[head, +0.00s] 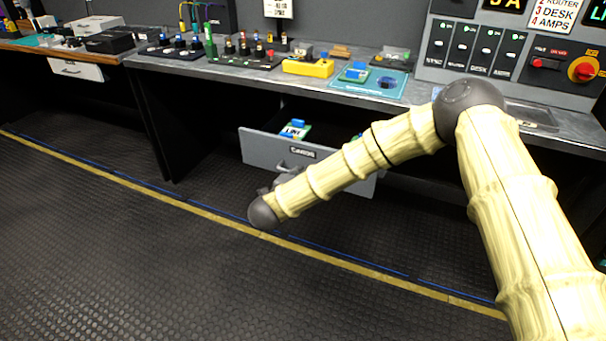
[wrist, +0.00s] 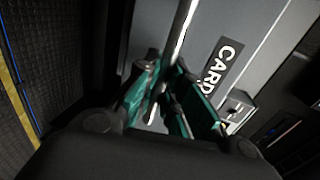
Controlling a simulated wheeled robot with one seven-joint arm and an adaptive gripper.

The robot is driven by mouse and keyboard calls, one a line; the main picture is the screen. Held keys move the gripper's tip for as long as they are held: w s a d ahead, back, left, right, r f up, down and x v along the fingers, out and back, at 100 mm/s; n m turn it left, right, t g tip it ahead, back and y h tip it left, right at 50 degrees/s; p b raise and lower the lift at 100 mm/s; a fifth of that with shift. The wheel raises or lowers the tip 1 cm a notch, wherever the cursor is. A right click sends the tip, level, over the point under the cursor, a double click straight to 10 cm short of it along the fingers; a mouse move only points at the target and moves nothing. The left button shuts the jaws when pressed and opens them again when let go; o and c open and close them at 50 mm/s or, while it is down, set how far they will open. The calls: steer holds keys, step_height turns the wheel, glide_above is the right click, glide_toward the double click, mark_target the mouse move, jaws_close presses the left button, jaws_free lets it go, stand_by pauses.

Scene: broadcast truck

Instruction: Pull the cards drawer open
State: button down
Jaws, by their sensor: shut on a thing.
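The cards drawer (head: 335,172) has a grey front with a black label and stands pulled out from under the bench. Blue, green and white cards (head: 294,130) show inside it. In the wrist view the drawer front (wrist: 262,40) fills the upper right, with its label (wrist: 222,62) tilted. The bright metal handle bar (wrist: 184,25) runs down between the green-padded fingers of my gripper (wrist: 165,95). My gripper is shut on this handle. In the head view my arm hides most of the gripper and handle.
The grey bench top (head: 225,68) above holds rows of connectors, a yellow block (head: 308,68) and a blue mat (head: 372,83). Another white drawer (head: 76,70) is at the far left. The dark floor (head: 130,260) in front is clear.

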steer(key=shift+d, duration=0.1)
steer(key=c, duration=1.5)
jaws_free()
steer(key=v, duration=1.2)
